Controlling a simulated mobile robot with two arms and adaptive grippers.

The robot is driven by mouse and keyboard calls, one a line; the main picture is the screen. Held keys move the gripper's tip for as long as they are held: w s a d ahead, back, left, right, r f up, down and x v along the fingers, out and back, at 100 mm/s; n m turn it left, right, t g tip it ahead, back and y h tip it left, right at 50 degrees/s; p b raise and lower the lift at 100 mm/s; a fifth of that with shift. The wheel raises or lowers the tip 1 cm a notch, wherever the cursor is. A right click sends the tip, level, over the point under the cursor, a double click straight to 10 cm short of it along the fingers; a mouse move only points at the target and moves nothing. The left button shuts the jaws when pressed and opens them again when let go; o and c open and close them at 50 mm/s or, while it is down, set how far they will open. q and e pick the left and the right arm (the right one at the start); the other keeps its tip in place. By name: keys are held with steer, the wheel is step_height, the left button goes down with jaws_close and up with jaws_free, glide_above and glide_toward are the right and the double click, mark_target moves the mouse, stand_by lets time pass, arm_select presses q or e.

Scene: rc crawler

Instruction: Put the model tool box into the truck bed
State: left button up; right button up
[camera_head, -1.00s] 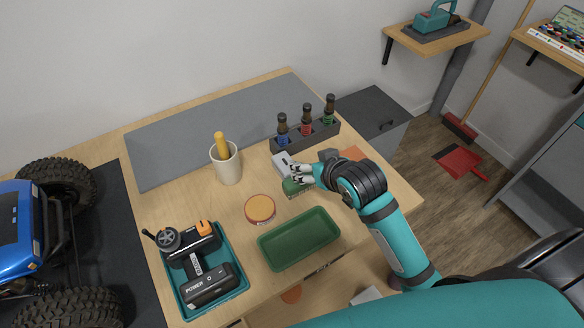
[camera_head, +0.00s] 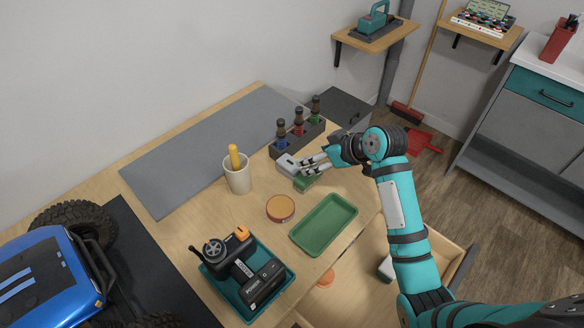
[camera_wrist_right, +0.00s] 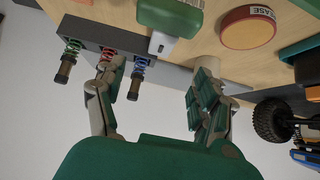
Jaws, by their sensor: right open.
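My left gripper is out of view.
A rack with several shock absorbers (camera_head: 298,138) stands behind the gripper. A cream cup (camera_head: 238,178), a round orange-lidded tin (camera_head: 281,208), an empty green tray (camera_head: 324,224) and a teal tray (camera_head: 270,306) with a controller and battery stand nearby. A drawer (camera_head: 450,268) is open below.

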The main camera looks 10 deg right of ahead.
mark_target(290, 162)
steer(key=x, duration=1.3)
steer(key=shift+a, duration=0.1)
steer(key=shift+r, duration=0.1)
steer(key=c, duration=1.4)
steer(key=shift+o, duration=0.2)
